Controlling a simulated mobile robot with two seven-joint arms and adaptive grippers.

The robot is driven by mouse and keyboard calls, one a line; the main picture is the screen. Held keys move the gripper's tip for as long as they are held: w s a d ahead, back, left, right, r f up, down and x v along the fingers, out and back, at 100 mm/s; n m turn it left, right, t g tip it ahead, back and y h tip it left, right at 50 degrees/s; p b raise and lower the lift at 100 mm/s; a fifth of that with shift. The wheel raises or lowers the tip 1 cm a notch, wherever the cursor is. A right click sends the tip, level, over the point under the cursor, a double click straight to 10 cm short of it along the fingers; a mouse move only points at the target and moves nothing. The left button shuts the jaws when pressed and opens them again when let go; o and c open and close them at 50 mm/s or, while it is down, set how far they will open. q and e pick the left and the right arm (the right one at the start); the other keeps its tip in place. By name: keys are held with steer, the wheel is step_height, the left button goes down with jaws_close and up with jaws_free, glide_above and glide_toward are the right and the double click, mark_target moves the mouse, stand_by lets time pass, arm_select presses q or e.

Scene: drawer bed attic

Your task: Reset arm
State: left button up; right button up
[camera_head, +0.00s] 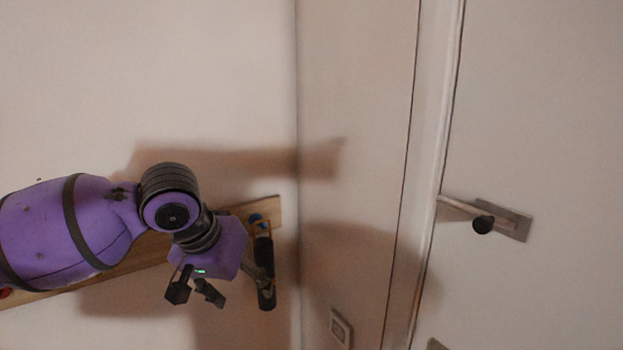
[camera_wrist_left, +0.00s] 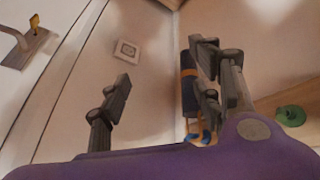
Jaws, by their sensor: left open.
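My left arm comes in from the left in the head view, purple with black joints. Its left gripper (camera_head: 195,292) is open, with dark fingers spread apart below the purple wrist. In the left wrist view the fingers of the left gripper (camera_wrist_left: 160,80) also stand well apart, and I see nothing held between them. My right arm and gripper are not in view.
A wooden rack (camera_head: 268,206) runs along the wall behind the arm. A dark object (camera_head: 266,295) hangs at its right end, close beside the wrist, partly hidden. A white door with a metal handle (camera_head: 505,220) stands right.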

arm_select(q)
steer(key=w+d+r+m+t+h, duration=0.35)
steer(key=w+d+m+t, duration=0.2)
steer(key=w+d, duration=0.35)
step_height(320, 180, down, 14)
steer(key=a+t+h, duration=0.2)
steer(key=s+a+f+n+y, duration=0.25)
steer(key=s+a+f, duration=0.25)
steer(key=s+f, duration=0.45)
steer(key=s+a+f+n+y, duration=0.1)
steer(key=s+a+f+y, duration=0.35)
steer(key=f, duration=0.85)
steer(key=s+a+f+n+g, duration=0.1)
steer(key=s+f, duration=0.4)
steer(key=s, duration=0.5)
steer(key=s+a+f+n+g, duration=0.2)
steer(key=s+f, duration=0.4)
steer(key=s, duration=0.5)
steer(key=shift+s+a+f+n+y, duration=0.15)
steer(key=shift+s+a+n+y, duration=0.05)
steer(key=shift+a+n+y, duration=0.25)
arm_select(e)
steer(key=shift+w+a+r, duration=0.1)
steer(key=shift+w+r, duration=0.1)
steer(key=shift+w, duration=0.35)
